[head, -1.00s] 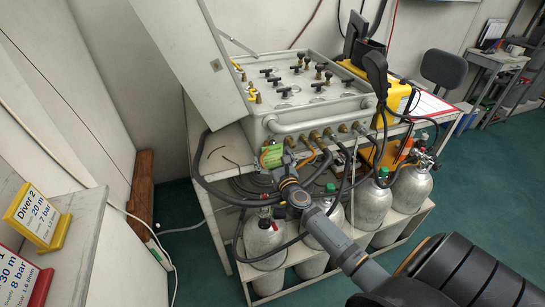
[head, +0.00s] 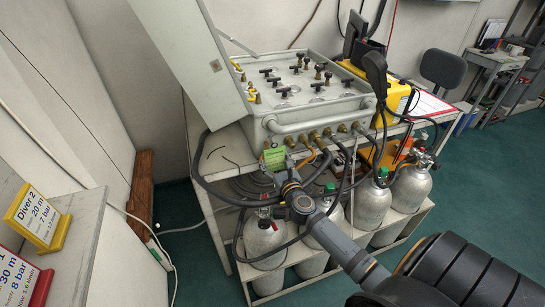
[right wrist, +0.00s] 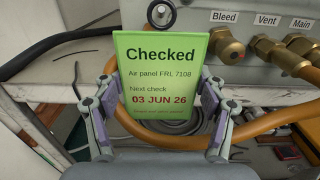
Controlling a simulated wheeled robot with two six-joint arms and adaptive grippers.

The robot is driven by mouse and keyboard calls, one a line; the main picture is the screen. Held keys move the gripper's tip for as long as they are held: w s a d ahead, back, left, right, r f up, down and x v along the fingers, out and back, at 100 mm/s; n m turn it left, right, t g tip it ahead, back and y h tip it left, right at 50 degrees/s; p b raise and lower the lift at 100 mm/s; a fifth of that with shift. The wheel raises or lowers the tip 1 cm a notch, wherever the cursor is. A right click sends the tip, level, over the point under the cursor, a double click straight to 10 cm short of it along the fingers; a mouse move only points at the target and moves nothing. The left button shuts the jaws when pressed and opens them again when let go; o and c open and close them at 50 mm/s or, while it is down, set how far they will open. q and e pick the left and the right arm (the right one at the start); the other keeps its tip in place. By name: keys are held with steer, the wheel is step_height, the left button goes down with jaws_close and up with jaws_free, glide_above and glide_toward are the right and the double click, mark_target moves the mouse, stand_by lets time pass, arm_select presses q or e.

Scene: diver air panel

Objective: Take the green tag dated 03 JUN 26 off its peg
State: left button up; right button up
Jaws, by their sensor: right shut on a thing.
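The green tag (right wrist: 160,62) is upright and faces me in the right wrist view. It reads "Checked", "Air panel FRL 7108", "Next check 03 JUN 26". My right gripper (right wrist: 160,100) is shut on it, with one finger at each side edge. In the head view the tag (head: 274,158) is at the front left of the air panel (head: 300,92), just beyond my right gripper (head: 281,168). I cannot see a peg, or whether the tag touches one. My left gripper is not in view.
Brass outlets (right wrist: 227,47) labelled Bleed, Vent and Main stick out right of the tag. An orange hose (right wrist: 265,126) runs behind my right fingers. Gas cylinders (head: 372,205) stand below the panel. An open grey lid (head: 185,55) rises at the panel's left.

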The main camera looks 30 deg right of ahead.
steer(key=b+v, duration=0.2)
steer(key=v, duration=1.3)
steer(key=shift+s, duration=0.35)
